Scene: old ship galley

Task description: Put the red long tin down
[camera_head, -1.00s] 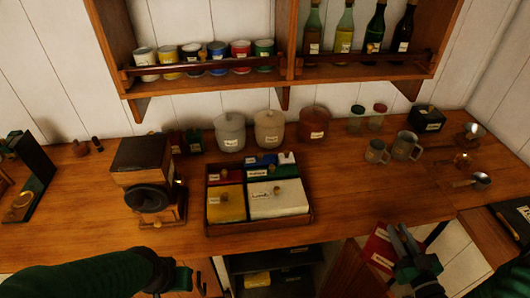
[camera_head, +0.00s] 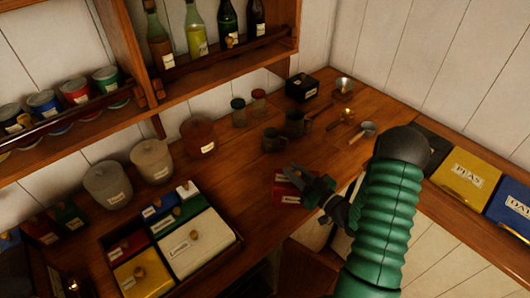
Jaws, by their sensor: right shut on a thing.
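The red long tin (camera_head: 283,191), with a small white label, is at the wooden counter (camera_head: 235,172), near its front edge and in front of the mugs. My right gripper (camera_head: 304,181) is shut on it from the right and covers part of it. I cannot tell whether the tin rests on the counter or is held just above it. My green right arm reaches in from the bottom right. My left gripper is out of view.
Two metal mugs (camera_head: 284,131) stand just behind the tin. A divided tray (camera_head: 165,290) of coloured tins is at the lower left. Several canisters (camera_head: 152,160) line the wall. A side counter with a yellow tin (camera_head: 465,176) is at the right. Bare counter lies left of the tin.

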